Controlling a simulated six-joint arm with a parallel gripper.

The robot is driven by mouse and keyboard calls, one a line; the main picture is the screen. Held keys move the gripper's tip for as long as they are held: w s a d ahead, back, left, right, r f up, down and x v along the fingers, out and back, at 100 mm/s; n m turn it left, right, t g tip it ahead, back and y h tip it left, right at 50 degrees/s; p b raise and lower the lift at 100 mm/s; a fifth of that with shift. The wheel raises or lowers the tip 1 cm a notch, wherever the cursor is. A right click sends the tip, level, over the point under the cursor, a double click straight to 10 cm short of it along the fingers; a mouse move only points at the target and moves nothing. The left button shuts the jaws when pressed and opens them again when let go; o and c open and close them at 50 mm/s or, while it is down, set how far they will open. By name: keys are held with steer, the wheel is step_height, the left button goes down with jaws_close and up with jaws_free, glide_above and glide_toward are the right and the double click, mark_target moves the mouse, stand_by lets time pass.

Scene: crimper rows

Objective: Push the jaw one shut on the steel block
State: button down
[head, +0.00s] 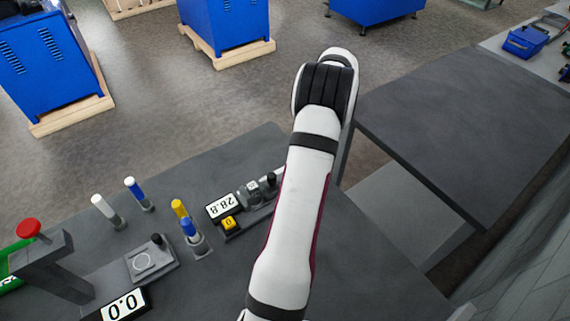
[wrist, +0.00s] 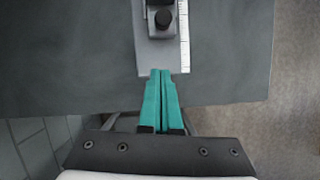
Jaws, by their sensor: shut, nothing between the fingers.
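A measuring device with a grey rail stands near the far table edge in the head view. A dark-knobbed jaw (head: 271,184) sits at its right end, and a small grey block (head: 253,186), perhaps the steel block, is close to its left. In the wrist view the jaw's black knob (wrist: 163,18) shows at the top, over the grey rail (wrist: 153,60) with a white scale along its right side. My gripper (wrist: 162,73) is shut and empty, its teal fingertips at the rail's near end, apart from the knob. The fingers are hidden in the head view. The block is out of the wrist view.
A display reading 28.8 (head: 222,206) and a yellow button (head: 229,224) are left of the rail. Blue, yellow and white handles (head: 138,193), a second display (head: 122,305) and a red-knobbed press (head: 30,228) stand farther left. Another dark table (head: 470,120) is at right.

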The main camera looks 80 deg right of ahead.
steer(key=x, duration=0.3)
steer(key=shift+w+a+f, duration=0.1)
steer(key=shift+a+f, duration=0.05)
steer(key=shift+f, duration=0.2)
steer(key=shift+w+a+r, duration=0.1)
steer(key=shift+w+a, duration=0.7)
steer(key=shift+w, duration=0.3)
steer(key=shift+w+a, duration=0.3)
steer(key=shift+w, duration=0.15)
steer(key=shift+w+a, duration=0.45)
steer(key=shift+w, duration=0.15)
steer(key=s+d, duration=0.1)
steer(key=s, duration=0.1)
steer(key=s+d, duration=0.2)
steer(key=shift+r, duration=0.4)
steer(key=v, duration=0.9)
